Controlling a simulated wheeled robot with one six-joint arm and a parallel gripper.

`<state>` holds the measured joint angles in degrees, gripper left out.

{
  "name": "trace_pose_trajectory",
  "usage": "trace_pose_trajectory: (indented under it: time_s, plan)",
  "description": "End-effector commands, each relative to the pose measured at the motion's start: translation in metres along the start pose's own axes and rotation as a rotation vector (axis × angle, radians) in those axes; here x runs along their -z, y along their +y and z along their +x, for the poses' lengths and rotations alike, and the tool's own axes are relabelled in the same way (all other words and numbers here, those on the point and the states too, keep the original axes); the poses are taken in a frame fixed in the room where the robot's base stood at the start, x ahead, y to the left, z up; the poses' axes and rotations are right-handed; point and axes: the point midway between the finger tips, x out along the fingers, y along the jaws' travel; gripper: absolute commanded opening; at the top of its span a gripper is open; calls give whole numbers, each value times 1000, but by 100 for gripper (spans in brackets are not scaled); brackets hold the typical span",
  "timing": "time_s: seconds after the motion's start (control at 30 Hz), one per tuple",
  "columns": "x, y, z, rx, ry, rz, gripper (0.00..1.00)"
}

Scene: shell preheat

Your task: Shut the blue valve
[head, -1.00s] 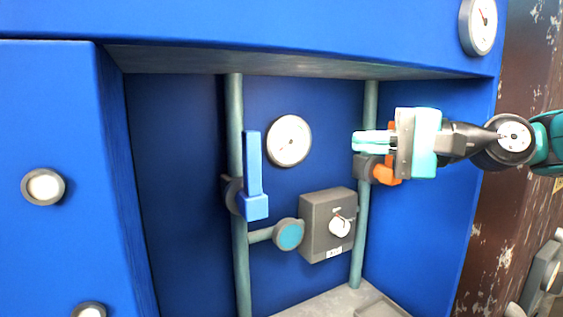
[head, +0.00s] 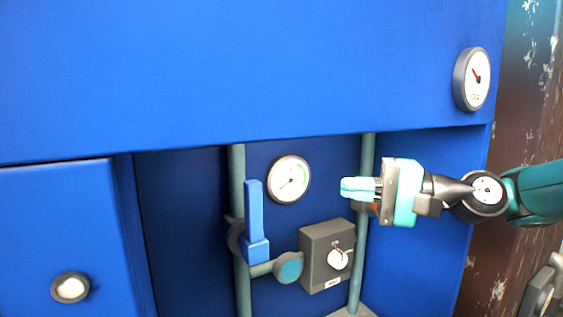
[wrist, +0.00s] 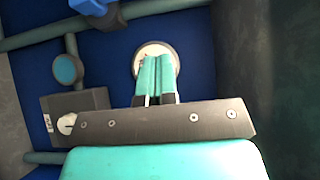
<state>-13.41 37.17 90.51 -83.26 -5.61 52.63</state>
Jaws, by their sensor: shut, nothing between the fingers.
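The blue valve (head: 255,222) is on the left vertical pipe in the recess. Its lever points straight up, in line with the pipe. In the wrist view, part of the blue valve (wrist: 103,12) shows at the top left edge. My gripper (head: 346,187) is to the right of the blue valve, in front of the right pipe, and does not touch the valve. Its teal fingers are together and empty; they also show in the wrist view (wrist: 156,72), over the round gauge. An orange valve (head: 373,210) on the right pipe is mostly hidden behind my gripper.
A round gauge (head: 289,179) sits on the back wall between the pipes. Below it are a grey box with a white knob (head: 338,259) and a teal round cap (head: 289,267) on a side pipe. The recess has a blue left wall and an upper panel overhanging it.

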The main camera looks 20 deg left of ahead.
Motion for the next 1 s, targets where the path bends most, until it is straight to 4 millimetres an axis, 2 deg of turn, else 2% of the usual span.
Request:
trace_pose_trajectory:
  time_s: [0.03, 0.4, 0.5, 0.73, 1.0]
  plan:
    - [0, -8, 2, -1, -1, 6, 0]
    - [-6, -8, 12, -7, 2, 5, 0]
    - [-7, -3, 38, -6, -3, -1, 0]
    - [-6, -2, 87, -7, -2, -1, 0]
    - [-30, 0, 111, -7, 1, 1, 0]
